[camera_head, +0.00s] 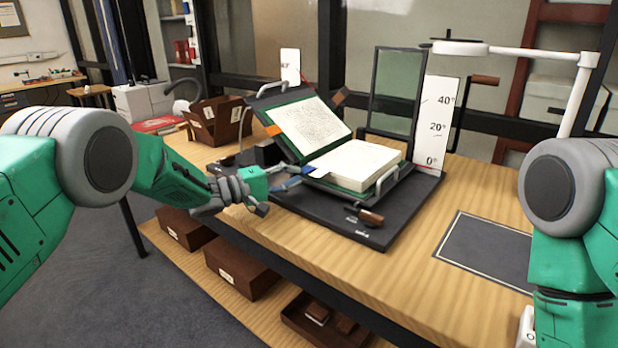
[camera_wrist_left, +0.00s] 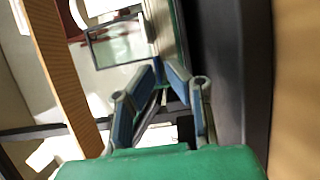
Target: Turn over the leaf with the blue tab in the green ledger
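The green ledger (camera_head: 350,185) lies open on a dark cradle. Its left side leans up with a handwritten page (camera_head: 308,125); its right side is a thick block of pale leaves (camera_head: 357,160). A blue tab (camera_head: 313,172) sticks out at the near left corner of that block. My left gripper (camera_head: 299,178) is just left of the tab, its blue-padded fingers pointing at it. In the left wrist view the fingertips (camera_wrist_left: 161,74) show a narrow gap, so it looks open. Whether the tab is between them is unclear. My right arm shows, but its gripper does not.
An orange tab (camera_head: 274,130) sits on the raised side. A dark glass panel (camera_head: 396,85) and a white angle scale (camera_head: 437,120) stand behind the ledger. A wooden-handled tool (camera_head: 368,215) lies in front. A dark mat (camera_head: 487,250) lies right, with bare tabletop around it.

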